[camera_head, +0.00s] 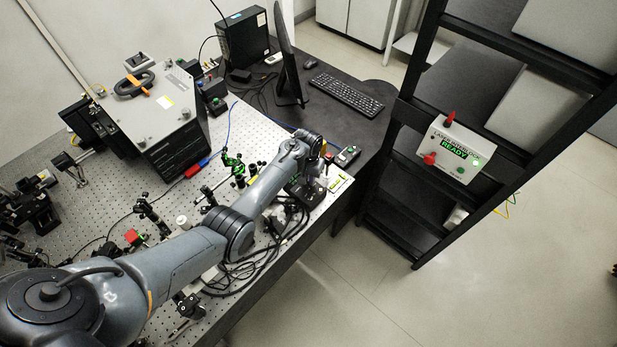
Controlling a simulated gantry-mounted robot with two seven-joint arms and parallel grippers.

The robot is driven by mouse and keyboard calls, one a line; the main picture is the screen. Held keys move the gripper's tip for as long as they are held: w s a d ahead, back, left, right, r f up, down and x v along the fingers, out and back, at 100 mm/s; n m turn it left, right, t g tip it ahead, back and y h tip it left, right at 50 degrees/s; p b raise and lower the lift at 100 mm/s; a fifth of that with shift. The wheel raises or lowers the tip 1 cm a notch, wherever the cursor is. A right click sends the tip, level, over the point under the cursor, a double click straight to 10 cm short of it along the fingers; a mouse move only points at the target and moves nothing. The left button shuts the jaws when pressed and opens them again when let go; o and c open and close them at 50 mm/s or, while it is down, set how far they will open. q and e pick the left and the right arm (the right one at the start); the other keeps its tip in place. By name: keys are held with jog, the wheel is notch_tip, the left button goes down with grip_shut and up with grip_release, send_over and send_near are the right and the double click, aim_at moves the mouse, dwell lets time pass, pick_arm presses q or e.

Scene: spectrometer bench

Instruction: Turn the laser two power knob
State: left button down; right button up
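My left arm reaches across the optical bench from the lower left. Its gripper end (325,160) is at the bench's right edge, beside a small dark control box (347,156) with red and green spots on top. The fingers are too small and too covered by the wrist to tell whether they are open or shut, or whether they touch anything. I cannot make out which knob is the laser two power knob. My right gripper is not in view.
A perforated optical bench (252,125) carries mounts, cables and a large grey instrument (160,110). A keyboard (345,93) and monitor (288,55) stand on the dark desk behind. A black rack holds a white panel (457,152) reading READY.

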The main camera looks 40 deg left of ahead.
pick_arm(q)
jog(key=shift+r+n+p, duration=0.15)
jog(key=shift+n+p, duration=0.15)
jog(key=shift+p, duration=0.05)
jog(key=shift+n, duration=0.3)
jog(key=c, duration=1.3)
grip_release()
jog(key=shift+r, duration=0.3)
notch_tip(320, 180, up, 10)
jog(key=shift+f+p, duration=0.1)
jog(key=shift+p, duration=0.2)
